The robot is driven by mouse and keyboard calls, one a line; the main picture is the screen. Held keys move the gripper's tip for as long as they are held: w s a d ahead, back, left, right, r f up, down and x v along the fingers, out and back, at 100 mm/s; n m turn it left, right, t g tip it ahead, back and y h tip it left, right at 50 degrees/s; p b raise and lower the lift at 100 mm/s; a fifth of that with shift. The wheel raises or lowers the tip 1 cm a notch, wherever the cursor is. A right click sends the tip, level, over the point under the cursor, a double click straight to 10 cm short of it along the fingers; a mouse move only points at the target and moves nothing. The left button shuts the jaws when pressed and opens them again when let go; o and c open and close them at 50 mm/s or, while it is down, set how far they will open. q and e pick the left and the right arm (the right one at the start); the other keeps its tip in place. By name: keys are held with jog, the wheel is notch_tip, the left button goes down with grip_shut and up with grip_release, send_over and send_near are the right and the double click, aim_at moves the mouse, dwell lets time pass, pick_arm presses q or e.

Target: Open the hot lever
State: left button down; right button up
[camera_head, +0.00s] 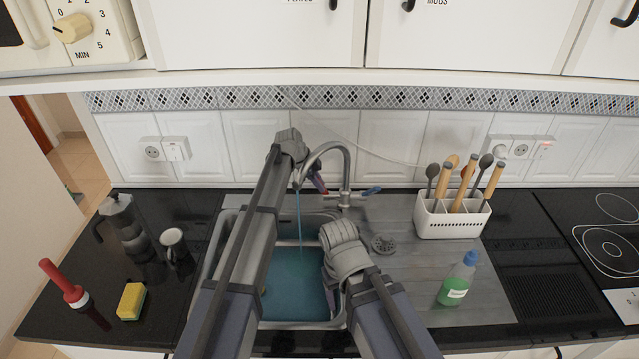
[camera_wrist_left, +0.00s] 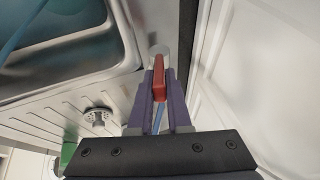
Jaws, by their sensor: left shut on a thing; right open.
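The grey tap (camera_head: 346,170) stands behind the sink, with a blue lever (camera_head: 371,190) on its right. The red hot lever (camera_wrist_left: 158,80) shows in the left wrist view between the purple fingers of my left gripper (camera_wrist_left: 159,92), which is shut on it. In the head view my left gripper (camera_head: 318,183) is beside the tap, partly hidden by my arm. A blue stream (camera_head: 299,222) falls from the spout into the sink (camera_head: 302,246). My right gripper (camera_head: 331,285) is low over the sink's right side, open, mostly hidden by its own wrist.
A utensil holder (camera_head: 452,222) and a green soap bottle (camera_head: 457,282) stand right of the sink. A moka pot (camera_head: 124,228), a mug (camera_head: 175,248), a sponge (camera_head: 131,301) and a red-handled brush (camera_head: 65,285) are on the left counter. White cabinets (camera_head: 260,35) hang above.

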pick_arm(q)
jog(key=c, duration=0.9)
grip_release()
jog(key=shift+o, duration=0.2)
jog(key=p+v, duration=0.7)
jog(key=shift+r, duration=0.4)
pick_arm(e)
notch_tip(320, 180, up, 7)
pick_arm(q)
jog(key=shift+a, duration=0.15)
jog(key=shift+c, duration=0.2)
